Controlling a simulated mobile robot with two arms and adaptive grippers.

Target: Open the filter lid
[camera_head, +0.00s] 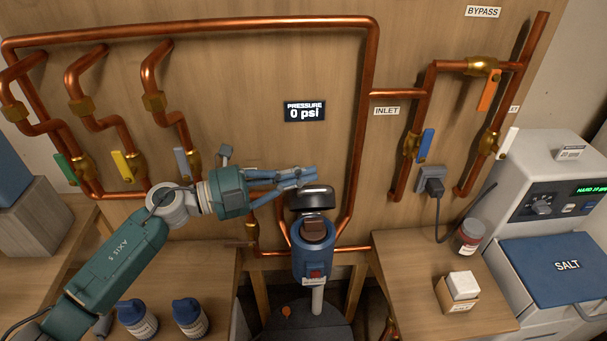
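The filter (312,262) is a blue housing below the pipe loop, at the centre of the view. Its dark lid (313,199) stands raised at the back of the housing, and a brown part (314,228) shows in the open top. My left gripper (308,178) reaches in from the left, with its blue fingertips close together just above the lid's upper edge. No object shows between the tips. I cannot tell whether they touch the lid. My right gripper is out of view.
Copper pipes with coloured valve handles run across the wooden panel. A pressure display (305,111) reads 0 psi. Two blue-capped bottles (190,317) stand at lower left. A small box (458,293) and a jar (467,237) stand on the right shelf, beside the salt unit (566,262).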

